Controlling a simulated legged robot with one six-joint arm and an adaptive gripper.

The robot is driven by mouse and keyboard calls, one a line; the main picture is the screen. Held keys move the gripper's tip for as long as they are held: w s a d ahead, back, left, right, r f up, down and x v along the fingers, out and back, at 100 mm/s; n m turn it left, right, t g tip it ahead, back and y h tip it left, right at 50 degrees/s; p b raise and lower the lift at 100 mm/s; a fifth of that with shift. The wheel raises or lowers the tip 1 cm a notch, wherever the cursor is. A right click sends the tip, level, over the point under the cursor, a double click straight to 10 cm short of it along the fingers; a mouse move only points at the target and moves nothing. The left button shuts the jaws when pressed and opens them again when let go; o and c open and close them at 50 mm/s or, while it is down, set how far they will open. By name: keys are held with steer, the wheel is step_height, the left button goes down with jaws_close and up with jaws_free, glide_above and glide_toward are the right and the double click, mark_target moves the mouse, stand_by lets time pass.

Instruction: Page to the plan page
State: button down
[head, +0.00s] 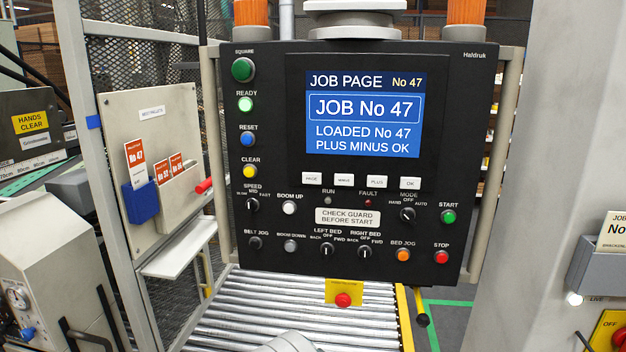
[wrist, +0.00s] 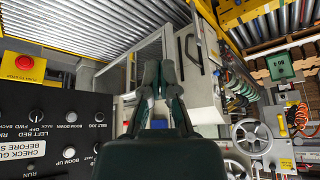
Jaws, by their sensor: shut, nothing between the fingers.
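The control panel (head: 290,225) hangs in the middle of the head view. Its blue screen (head: 364,115) reads "JOB PAGE No 47", "JOB No 47", "LOADED No 47", "PLUS MINUS OK". Below the screen sit the white keys PAGE (head: 312,178), MINUS (head: 344,180), PLUS (head: 377,182) and OK (head: 410,183). The PAGE key is not seen in the wrist view.
Below the panel lie the roller conveyor (head: 270,300) and a red stop button (head: 343,300) on a yellow box. A card board (head: 155,150) with a blue holder (head: 140,201) stands at left. A grey pillar (head: 560,150) stands at right. The panel front is unobstructed.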

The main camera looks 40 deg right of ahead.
mark_target(312, 178)
steer(key=w+d+r+m+t+y, duration=0.35)
steer(key=w+r+m, duration=0.35)
steer(key=w+m, duration=0.45)
steer(key=w+d+r+m+t+h, duration=0.2)
steer(key=d+r+m+t, duration=0.2)
steer(key=d, duration=0.5)
steer(key=w+d+r+m+t+h, duration=0.2)
steer(key=d+r+m+t+h, duration=0.1)
steer(key=d+r+m, duration=0.4)
steer(key=d+m+t, duration=0.1)
steer(key=d+m, duration=0.2)
steer(key=m, duration=0.1)
steer(key=shift+d+r, duration=0.25)
steer(key=shift+r, duration=0.1)
steer(key=shift+w+d, duration=0.1)
steer(key=shift+w+d, duration=1.4)
steer(key=shift+d, duration=0.25)
steer(key=shift+w+d, duration=1.35)
steer(key=shift+d, duration=0.3)
steer(key=shift+w, duration=0.1)
steer(key=shift+w+d, duration=0.15)
steer(key=shift+d, duration=0.15)
